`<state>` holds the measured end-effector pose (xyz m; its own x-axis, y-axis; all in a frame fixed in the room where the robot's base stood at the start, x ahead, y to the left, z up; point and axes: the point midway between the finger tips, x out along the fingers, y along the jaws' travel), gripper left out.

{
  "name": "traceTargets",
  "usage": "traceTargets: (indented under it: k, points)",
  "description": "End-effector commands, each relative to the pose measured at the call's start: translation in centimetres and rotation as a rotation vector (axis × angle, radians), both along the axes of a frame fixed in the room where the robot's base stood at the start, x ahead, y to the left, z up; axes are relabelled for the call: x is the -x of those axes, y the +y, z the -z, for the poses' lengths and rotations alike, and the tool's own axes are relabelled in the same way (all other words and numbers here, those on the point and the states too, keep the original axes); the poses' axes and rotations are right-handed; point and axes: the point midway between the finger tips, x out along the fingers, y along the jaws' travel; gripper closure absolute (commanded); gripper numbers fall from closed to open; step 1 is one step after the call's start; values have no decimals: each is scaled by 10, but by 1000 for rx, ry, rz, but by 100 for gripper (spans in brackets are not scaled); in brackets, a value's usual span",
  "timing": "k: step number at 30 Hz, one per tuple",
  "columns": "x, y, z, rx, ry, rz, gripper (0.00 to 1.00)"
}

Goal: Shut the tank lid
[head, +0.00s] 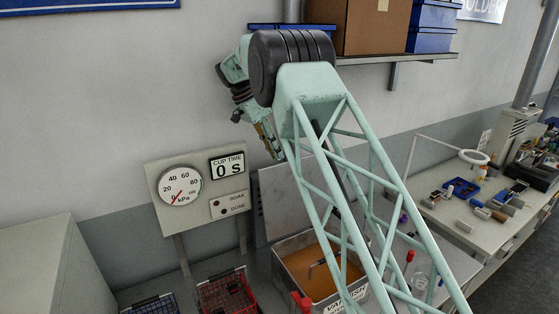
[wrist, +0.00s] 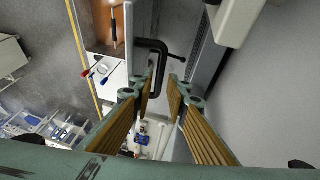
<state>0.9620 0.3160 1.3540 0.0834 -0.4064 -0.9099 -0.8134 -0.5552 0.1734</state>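The tank (head: 280,247) holds orange-brown liquid and is partly hidden behind my arm. Its grey lid (head: 280,205) stands raised behind it, so the tank is open. The orange-brown liquid also shows at the top of the wrist view (wrist: 103,22). My gripper (head: 272,147) hangs above the lid near the wall, apart from it in the head view. In the wrist view its two padded fingers (wrist: 163,88) are apart, with nothing between the pads. A dark bent handle (wrist: 152,46) lies just beyond the fingertips; I cannot tell how far away.
A pressure gauge (head: 181,186) and a timer reading 0 S (head: 228,166) are on a panel left of the lid. A red basket (head: 225,292) and a blue basket (head: 152,305) stand left of the tank. A cluttered bench (head: 465,205) is at right. A shelf (head: 400,60) holds boxes.

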Motion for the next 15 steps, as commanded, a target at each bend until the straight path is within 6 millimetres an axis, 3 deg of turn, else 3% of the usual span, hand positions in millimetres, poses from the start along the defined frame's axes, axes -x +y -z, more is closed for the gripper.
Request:
traceTargets:
  k: [9,15]
  points:
    - [-2,-12,28,0,0,-1,85]
    - [-3,-15,34,0,0,-1,85]
